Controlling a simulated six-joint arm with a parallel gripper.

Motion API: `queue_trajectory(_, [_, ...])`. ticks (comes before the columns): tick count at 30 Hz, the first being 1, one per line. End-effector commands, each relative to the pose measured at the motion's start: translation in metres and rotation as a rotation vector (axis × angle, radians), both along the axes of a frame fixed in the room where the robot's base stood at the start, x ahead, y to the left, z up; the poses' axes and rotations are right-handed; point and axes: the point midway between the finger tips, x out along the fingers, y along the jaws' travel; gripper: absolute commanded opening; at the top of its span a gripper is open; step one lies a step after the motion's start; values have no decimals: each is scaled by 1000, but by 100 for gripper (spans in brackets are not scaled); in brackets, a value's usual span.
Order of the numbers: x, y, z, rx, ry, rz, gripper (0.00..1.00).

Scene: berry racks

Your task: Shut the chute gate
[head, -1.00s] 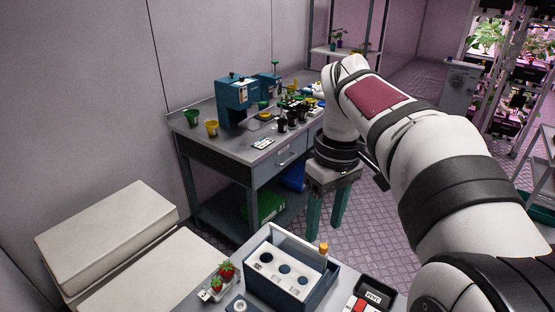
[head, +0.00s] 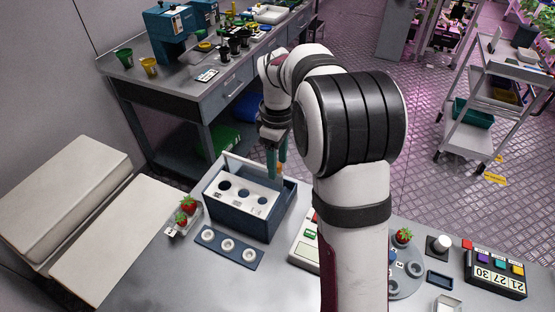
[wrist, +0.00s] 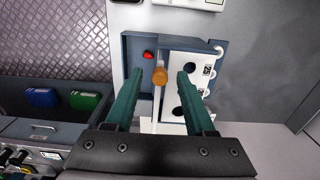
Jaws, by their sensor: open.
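The chute box (head: 238,218) is a dark blue box on the near table, with a white face holding several round holes; it also shows in the wrist view (wrist: 134,50). An orange knob (wrist: 160,76) on a thin pale upright plate, seemingly the gate, stands beside the white holed panel (wrist: 186,98). My gripper (head: 276,170) points down over the box's right end. In the wrist view my gripper (wrist: 158,88) is open, with a green finger on each side of the knob. Whether either finger touches it I cannot tell. A red berry (wrist: 148,54) lies in the box's blue compartment.
A punnet with strawberries (head: 186,212) and a strip of ring holders (head: 229,248) stand close to the box. A keypad device (head: 304,240), a round tray (head: 405,275) and a number display (head: 496,275) lie to the right. A workbench (head: 200,85) stands behind.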

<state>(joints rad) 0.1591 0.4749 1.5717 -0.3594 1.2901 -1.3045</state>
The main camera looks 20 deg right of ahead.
Motion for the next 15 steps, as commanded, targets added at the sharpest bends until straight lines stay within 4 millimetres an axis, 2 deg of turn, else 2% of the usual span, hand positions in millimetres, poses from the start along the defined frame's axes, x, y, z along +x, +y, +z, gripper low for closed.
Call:
queue_trajectory(8, [0, 0, -2, -1, -1, 0, 55])
queue_trajectory(15, [0, 0, -2, -1, -1, 0, 11])
